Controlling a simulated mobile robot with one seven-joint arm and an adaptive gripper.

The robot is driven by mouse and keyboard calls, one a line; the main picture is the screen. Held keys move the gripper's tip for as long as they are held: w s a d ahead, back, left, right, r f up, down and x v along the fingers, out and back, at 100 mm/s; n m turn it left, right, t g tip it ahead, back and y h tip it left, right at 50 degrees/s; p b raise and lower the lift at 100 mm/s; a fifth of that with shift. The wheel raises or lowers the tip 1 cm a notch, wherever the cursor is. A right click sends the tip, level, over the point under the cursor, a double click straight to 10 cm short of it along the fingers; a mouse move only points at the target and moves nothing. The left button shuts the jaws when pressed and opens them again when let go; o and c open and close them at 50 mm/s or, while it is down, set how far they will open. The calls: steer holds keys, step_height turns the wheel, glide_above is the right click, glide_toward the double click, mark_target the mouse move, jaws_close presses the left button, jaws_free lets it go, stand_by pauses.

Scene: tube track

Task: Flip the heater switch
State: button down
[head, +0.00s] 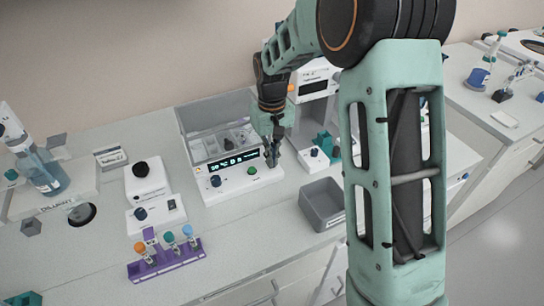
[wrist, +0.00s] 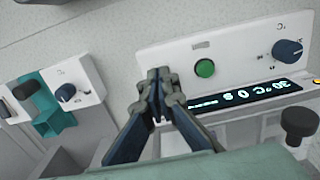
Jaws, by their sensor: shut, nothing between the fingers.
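A white heater unit (head: 232,187) with a lit display stands on the bench. Its front panel fills the upper right of the wrist view (wrist: 235,50). The panel has a dark knob (wrist: 287,50), a green round button (wrist: 205,68) and a display (wrist: 245,94) reading 30°C. My gripper (head: 272,165) is shut and empty at the panel's right end in the head view. In the wrist view its fingertips (wrist: 158,78) are beside the green button, over the panel's end. I see no heater switch clearly; the fingers hide that part of the panel. I cannot tell whether they touch it.
A small white box with a dark knob (head: 314,158) and a teal rack (head: 325,142) stand close to my gripper. A grey open bin (head: 322,205) is in front of them. A purple tube rack (head: 165,260) is at the front left.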

steer(key=shift+s+f+t+b, duration=0.1)
steer(key=shift+f+t+b, duration=0.25)
steer(key=shift+b, duration=0.65)
steer(key=shift+s+f+t+b, duration=0.15)
steer(key=shift+f+t+b, duration=0.1)
steer(key=shift+b, duration=0.35)
steer(key=shift+s+d, duration=0.1)
steer(key=shift+s, duration=0.05)
steer(key=shift+s+d+f, duration=0.1)
steer(key=shift+s+f, duration=0.1)
steer(key=shift+w, duration=0.1)
steer(key=shift+w+a+r, duration=0.2)
steer(key=shift+w, duration=0.15)
steer(key=shift+w+a+r, duration=0.15)
steer(key=shift+w, duration=0.2)
steer(key=shift+r, duration=0.1)
